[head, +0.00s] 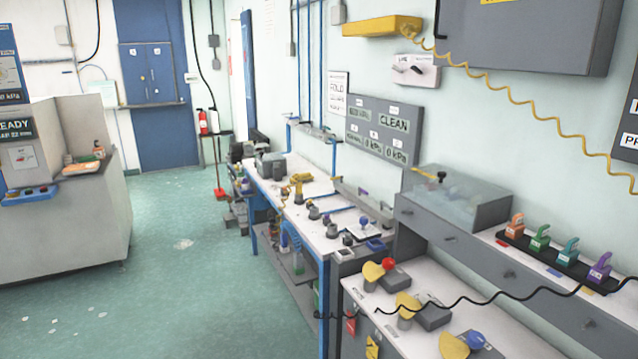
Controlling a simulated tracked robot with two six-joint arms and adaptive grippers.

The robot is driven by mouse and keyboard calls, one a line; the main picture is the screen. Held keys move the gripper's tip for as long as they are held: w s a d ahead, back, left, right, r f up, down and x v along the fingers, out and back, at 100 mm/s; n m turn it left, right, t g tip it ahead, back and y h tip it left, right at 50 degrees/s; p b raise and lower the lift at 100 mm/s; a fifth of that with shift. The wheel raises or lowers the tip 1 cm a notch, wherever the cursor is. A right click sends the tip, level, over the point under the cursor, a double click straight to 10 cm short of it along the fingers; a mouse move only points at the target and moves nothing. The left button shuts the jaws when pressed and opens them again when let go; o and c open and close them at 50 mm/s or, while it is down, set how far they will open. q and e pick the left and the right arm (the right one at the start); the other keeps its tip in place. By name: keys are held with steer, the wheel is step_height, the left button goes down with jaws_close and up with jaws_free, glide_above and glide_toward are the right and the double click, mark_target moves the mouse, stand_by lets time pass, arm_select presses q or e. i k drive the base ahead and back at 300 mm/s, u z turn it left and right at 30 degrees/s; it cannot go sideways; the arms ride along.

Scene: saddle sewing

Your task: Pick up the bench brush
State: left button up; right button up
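I cannot make out a bench brush for certain in the head view. Small items on the bench are too small to tell apart, and one could be a brush. Neither of my grippers is in view.
Yellow-topped fixtures (408,305) stand on the near right bench. Colored clamps (540,238) sit in a black rack beside a clear-lidded box (455,192). A black cable crosses the near bench. A grey counter (65,220) stands left. The green floor (170,290) between is open.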

mark_target(306, 177)
steer(key=i, duration=0.95)
steer(key=u, duration=1.6)
steer(key=i, duration=2.35)
